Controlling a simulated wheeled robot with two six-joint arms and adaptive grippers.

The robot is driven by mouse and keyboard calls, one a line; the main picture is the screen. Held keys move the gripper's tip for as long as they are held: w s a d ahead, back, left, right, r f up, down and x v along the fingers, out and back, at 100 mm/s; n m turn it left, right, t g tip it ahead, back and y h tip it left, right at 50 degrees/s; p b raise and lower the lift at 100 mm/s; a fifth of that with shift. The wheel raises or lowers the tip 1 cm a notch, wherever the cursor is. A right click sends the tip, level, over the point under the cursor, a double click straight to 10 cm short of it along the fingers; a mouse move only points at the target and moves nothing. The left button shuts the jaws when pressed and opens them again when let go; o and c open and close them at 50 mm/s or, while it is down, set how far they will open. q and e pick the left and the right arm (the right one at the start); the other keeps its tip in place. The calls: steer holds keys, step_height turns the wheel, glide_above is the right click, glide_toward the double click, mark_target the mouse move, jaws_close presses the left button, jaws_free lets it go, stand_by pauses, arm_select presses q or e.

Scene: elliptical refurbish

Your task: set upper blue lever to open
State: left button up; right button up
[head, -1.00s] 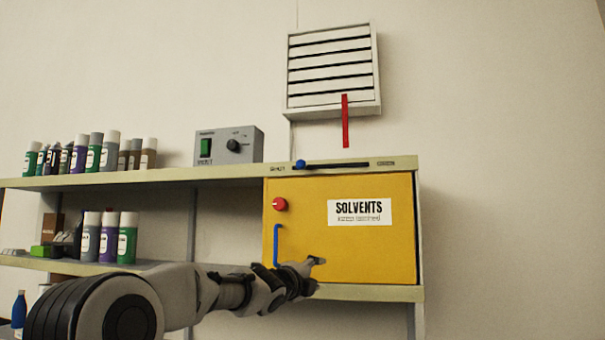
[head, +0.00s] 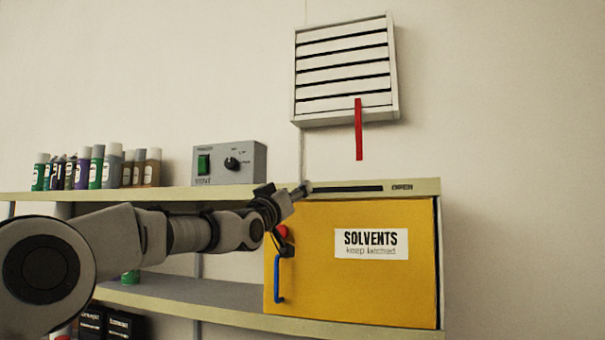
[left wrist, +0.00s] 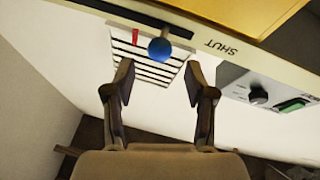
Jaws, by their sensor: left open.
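The upper blue lever is a slider with a round blue knob (left wrist: 160,49) on a dark slot (left wrist: 150,22) along the top shelf edge. The slot also shows in the head view (head: 350,189), with "OPEN" lettered at its right end. "SHUT" (left wrist: 221,47) is lettered beside the slot's other end in the left wrist view. My left gripper (head: 300,190) is in front of the slot's left end and hides the knob in the head view. In the left wrist view its fingers (left wrist: 157,68) are spread, with the knob just beyond and between the tips. Contact cannot be told.
The yellow solvents cabinet (head: 370,285) with a blue handle (head: 278,280) and a red knob is below. A grey control box (head: 229,163) and several bottles stand on the shelf to the left. A wall vent (head: 345,70) with a red strip (head: 358,130) is above.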

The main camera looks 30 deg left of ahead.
arm_select(q)
steer(key=x, duration=0.2)
steer(key=p+x, duration=0.1)
steer(key=f+p+x, duration=0.1)
steer(key=x, duration=0.1)
steer(key=shift+w+d, duration=0.1)
steer(key=shift+w, duration=0.5)
steer(key=shift+s+r, duration=0.2)
steer(key=shift+s, duration=0.35)
jaws_close()
arm_select(e)
step_height(320, 180, up, 4)
steer(key=shift+w+f, duration=0.15)
steer(key=shift+f, duration=0.05)
